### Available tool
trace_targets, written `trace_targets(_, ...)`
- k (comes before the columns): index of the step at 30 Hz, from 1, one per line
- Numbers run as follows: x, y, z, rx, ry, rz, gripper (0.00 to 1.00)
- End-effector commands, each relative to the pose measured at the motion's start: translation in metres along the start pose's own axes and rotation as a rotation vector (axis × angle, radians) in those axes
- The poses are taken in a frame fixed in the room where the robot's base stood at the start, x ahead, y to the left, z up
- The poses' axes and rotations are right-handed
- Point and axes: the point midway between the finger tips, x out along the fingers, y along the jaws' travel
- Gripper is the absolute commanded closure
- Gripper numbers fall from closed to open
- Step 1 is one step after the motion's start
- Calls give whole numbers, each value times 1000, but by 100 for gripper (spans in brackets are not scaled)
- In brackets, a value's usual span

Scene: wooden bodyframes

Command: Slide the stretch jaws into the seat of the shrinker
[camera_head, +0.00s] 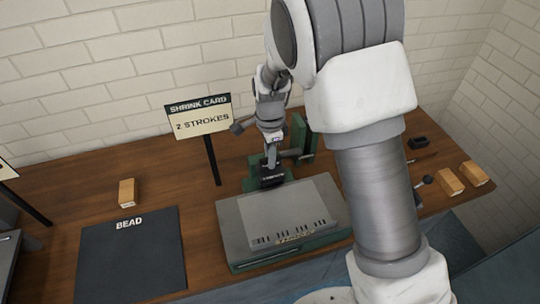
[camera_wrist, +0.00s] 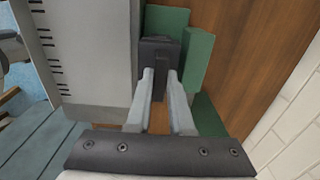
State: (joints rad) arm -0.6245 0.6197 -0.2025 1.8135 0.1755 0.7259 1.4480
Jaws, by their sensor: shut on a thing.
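The stretch jaws are a small dark block (camera_head: 272,181) with a pale label too small to read. My gripper (camera_head: 271,164) is shut on the block from above. In the wrist view the two grey fingertips (camera_wrist: 160,76) close on a raised middle part of the dark block (camera_wrist: 158,48). The shrinker is the green machine (camera_head: 299,140) behind and beside the block, with a lever. Its green walls (camera_wrist: 197,62) show beyond and to the right of the block in the wrist view. I cannot tell whether the block touches the seat, which is largely hidden.
A grey slotted plate (camera_head: 290,205) on a green base stands just in front. The "SHRINK CARD 2 STROKES" sign (camera_head: 203,119) stands left of the shrinker. A dark BEAD mat (camera_head: 128,260) and wooden blocks (camera_head: 127,192) lie around. Another dark piece (camera_head: 418,143) lies at right.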

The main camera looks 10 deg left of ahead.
Motion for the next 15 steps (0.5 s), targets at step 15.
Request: trace_targets(15,10,-1,0,0,0,-4,100)
